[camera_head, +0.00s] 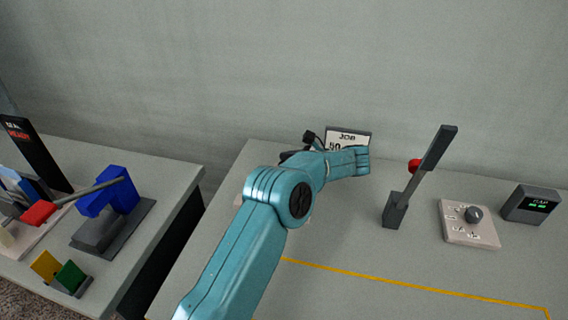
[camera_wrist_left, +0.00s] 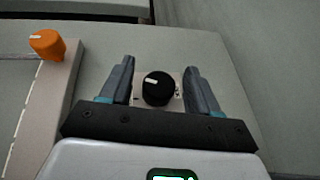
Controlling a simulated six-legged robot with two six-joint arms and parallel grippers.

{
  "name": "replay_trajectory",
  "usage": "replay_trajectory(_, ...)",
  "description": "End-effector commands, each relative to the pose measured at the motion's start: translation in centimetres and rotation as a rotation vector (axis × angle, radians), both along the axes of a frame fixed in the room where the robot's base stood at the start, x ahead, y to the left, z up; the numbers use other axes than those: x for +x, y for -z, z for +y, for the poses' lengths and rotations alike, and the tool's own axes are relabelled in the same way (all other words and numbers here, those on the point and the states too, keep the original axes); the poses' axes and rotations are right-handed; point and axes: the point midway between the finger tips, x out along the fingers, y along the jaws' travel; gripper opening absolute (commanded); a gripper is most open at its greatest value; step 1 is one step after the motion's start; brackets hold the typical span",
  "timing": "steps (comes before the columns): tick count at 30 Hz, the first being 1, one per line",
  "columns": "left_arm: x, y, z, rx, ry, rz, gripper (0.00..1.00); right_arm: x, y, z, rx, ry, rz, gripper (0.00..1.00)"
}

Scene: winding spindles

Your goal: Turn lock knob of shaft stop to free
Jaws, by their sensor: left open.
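A round black knob (camera_wrist_left: 158,88) with a white pointer mark sits on a small pale plate (camera_wrist_left: 172,72) in the left wrist view. The mark points to the left. My left gripper (camera_wrist_left: 158,68) is open, with one finger on each side of the black knob and a gap on both sides. An orange knob (camera_wrist_left: 46,44) with a white mark sits on a pale bar to the left, outside the fingers. I cannot tell from labels which knob belongs to the shaft stop. In the head view my left arm hides the gripper's work area.
In the head view a JOB sign (camera_head: 347,140) stands behind my arm. To the right are a lever (camera_head: 421,172), a grey dial on a plate (camera_head: 470,235) and a small display box (camera_head: 531,204). A second table on the left holds a blue fixture (camera_head: 112,191).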

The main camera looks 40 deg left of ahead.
Motion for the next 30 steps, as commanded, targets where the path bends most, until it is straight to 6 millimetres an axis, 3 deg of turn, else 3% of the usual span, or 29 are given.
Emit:
replay_trajectory(15,2.2,-2.7,-6.2,0.000,0.001,-0.001,0.61,0.0,-0.3,0.0,0.000,0.000,0.000,0.43)
replay_trajectory(30,2.4,-3.2,-6.7,0.006,0.025,-0.001,0.61,0.0,-0.5,0.0,0.000,0.000,0.000,0.43)
